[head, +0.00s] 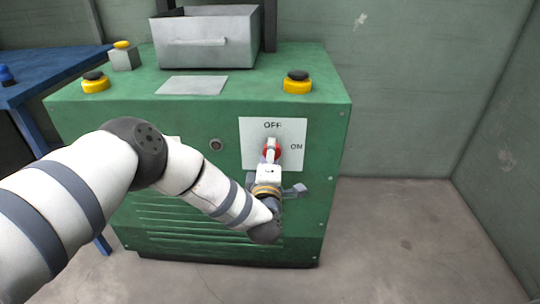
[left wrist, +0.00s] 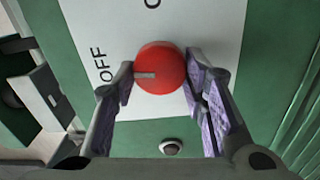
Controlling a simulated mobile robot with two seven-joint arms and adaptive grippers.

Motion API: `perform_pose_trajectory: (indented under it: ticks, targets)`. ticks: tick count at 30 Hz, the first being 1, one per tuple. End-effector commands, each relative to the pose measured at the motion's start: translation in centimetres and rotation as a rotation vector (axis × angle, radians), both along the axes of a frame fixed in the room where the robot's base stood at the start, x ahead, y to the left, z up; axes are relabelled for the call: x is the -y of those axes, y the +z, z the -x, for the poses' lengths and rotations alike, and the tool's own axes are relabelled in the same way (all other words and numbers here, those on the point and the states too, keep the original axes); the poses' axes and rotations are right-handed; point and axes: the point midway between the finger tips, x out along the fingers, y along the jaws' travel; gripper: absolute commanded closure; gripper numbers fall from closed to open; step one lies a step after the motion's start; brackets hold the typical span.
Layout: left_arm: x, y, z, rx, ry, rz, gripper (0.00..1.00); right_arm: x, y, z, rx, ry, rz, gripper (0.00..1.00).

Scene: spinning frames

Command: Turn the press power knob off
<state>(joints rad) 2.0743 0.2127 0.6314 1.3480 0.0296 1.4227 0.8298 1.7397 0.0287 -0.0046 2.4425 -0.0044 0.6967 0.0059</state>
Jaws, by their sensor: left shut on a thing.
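The red power knob (head: 278,152) sits on a white plate (head: 256,158) on the front of the green press. The plate reads OFF above the knob and ON to its right. My left gripper (head: 270,155) reaches up to the knob and partly hides it. In the left wrist view, the two purple-padded fingers (left wrist: 160,80) are shut on the knob (left wrist: 162,60), one on either side. The knob's grey mark points toward the OFF label (left wrist: 103,66) in that view. My right gripper is not in view.
The press (head: 130,95) has two yellow-ringed black buttons (head: 297,83) and a metal bin (head: 205,40) on top. A small round fitting (head: 216,145) is left of the plate. A blue table (head: 55,70) stands at left. The floor at right is clear.

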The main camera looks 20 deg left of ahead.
Motion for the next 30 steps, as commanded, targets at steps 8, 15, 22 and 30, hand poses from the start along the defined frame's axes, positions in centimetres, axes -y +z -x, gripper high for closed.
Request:
perform_pose_trajectory:
  ticks: [8, 15, 22, 30]
  targets:
    - [-0.01, -0.10, 0.01, 0.028, 0.000, 0.097, 0.89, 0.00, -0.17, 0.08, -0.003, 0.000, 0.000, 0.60]
    - [0.02, -0.09, 0.01, 0.036, -0.001, 0.125, 0.88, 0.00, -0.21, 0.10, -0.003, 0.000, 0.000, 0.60]
    - [0.03, -0.08, 0.01, 0.035, -0.001, 0.127, 0.89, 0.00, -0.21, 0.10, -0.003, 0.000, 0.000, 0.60]
    - [0.03, -0.08, 0.01, 0.035, -0.001, 0.126, 0.41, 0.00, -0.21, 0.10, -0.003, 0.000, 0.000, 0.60]
